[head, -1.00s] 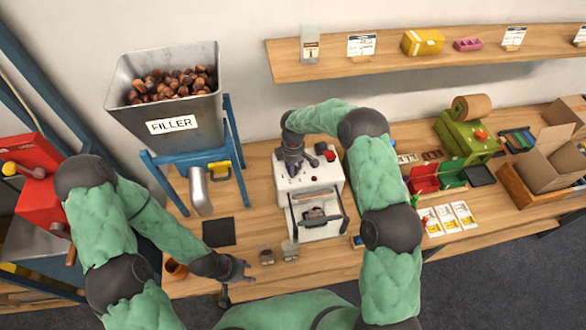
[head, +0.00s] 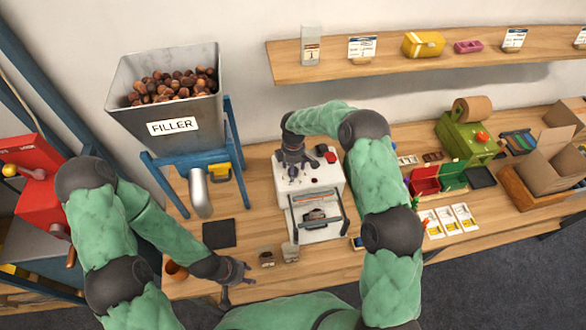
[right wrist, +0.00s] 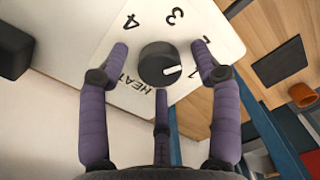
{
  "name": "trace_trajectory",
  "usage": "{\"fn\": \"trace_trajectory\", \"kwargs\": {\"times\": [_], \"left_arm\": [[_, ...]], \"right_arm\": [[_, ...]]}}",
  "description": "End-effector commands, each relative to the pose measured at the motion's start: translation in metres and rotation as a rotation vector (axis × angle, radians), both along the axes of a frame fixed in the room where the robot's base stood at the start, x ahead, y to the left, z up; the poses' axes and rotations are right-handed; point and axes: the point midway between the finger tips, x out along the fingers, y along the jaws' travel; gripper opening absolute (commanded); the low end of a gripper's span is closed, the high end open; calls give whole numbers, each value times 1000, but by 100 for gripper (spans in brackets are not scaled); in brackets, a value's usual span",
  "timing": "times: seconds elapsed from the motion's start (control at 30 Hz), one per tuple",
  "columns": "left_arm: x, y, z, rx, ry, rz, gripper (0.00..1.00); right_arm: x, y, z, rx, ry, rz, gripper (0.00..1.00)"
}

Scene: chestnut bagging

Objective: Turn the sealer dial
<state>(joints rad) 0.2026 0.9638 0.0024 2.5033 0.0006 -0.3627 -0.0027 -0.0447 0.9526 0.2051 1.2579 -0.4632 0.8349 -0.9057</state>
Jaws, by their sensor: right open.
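The sealer (head: 322,194) is a white box on the table in the head view, with a dial on its top panel. In the right wrist view the dial (right wrist: 158,65) is a round black knob with a white pointer mark, on a white panel printed "HEAT" and numbers. My right gripper (right wrist: 160,52) is open, with purple fingers on either side of the dial and a gap to each. In the head view this gripper (head: 297,172) is over the sealer's top and hides the dial. My left gripper (head: 242,272) is low over the table's front edge; its opening is unclear.
A FILLER hopper (head: 165,105) with chestnuts stands on a blue frame at left. Two small containers (head: 278,256) are near the front edge. A red button (head: 330,157) is on the sealer. A red and green box (head: 438,177), cards and cartons lie at right.

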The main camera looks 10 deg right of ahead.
Motion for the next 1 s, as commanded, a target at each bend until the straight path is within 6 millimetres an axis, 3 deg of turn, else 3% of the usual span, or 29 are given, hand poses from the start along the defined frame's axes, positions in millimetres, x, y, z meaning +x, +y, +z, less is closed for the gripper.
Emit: {"fn": "trace_trajectory", "kwargs": {"times": [0.17, 0.6, 0.8, 1.0], "left_arm": [[0, 0, 0, 0, 0, 0, 40], [0, 0, 0, 0, 0, 0, 40], [0, 0, 0, 0, 0, 0, 40], [0, 0, 0, 0, 0, 0, 40]], "right_arm": [[2, 0, 20, 0, -4, 0, 64], [4, 0, 100, -1, -2, 1, 64], [5, 0, 116, 1, 0, 1, 64], [4, 0, 118, 0, 0, 1, 64]]}}
